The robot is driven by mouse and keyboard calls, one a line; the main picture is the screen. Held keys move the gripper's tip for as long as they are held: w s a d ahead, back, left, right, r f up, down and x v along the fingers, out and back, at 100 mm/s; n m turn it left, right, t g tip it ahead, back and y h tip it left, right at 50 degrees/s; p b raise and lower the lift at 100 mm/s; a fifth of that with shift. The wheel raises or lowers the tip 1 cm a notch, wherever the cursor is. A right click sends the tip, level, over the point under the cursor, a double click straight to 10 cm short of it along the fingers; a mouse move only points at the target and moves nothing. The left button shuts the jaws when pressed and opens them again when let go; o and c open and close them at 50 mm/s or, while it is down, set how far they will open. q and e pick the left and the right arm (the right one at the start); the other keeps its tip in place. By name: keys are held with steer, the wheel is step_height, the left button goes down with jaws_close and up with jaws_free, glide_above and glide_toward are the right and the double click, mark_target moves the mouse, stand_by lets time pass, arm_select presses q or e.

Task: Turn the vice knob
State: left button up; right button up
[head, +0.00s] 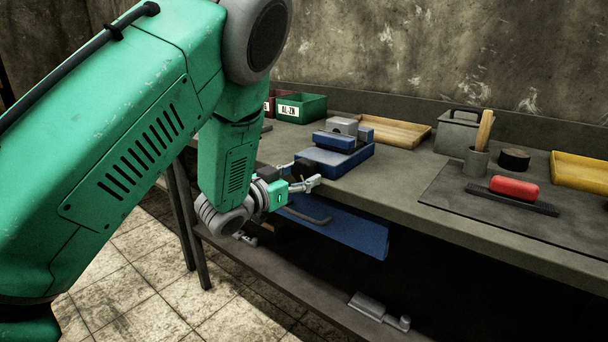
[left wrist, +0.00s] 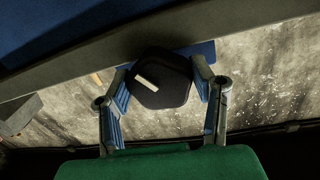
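The blue vice (head: 335,161) with a grey block on top sits at the front edge of the bench. Its dark knob (head: 303,171) is partly hidden by my left gripper (head: 300,175). In the left wrist view the knob (left wrist: 160,85) is black and many-sided, with a pale stripe tilted across its face. It sits between the two fingers of my left gripper (left wrist: 162,82). The finger pads lie against its left and right sides, so the gripper looks shut on it. My right gripper is in neither view.
A blue drawer front (head: 340,226) with a handle hangs under the bench top (head: 400,185). A green bin (head: 301,107), wooden tray (head: 396,132), grey box (head: 456,134) and red-topped tool (head: 514,188) stand on the bench. A tool lies on the lower shelf (head: 310,293).

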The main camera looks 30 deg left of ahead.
arm_select(q)
steer(key=shift+w+a+r, duration=0.1)
steer(key=shift+a+r, duration=0.15)
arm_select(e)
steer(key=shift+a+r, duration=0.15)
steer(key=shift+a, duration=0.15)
arm_select(q)
steer(key=shift+d, duration=0.1)
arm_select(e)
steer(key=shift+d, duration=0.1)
arm_select(q)
steer(key=shift+d+r+m, duration=0.1)
steer(key=shift+d+m, duration=0.05)
steer(key=shift+m, duration=0.15)
steer(key=shift+m+p, duration=0.5)
steer(key=shift+m, duration=0.3)
steer(key=shift+c, duration=0.2)
steer(key=shift+m+p, duration=0.55)
steer(key=shift+m, duration=1.55)
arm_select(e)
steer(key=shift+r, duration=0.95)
arm_select(q)
steer(key=o, duration=1.2)
steer(key=shift+f, duration=0.25)
steer(key=shift+c, duration=0.2)
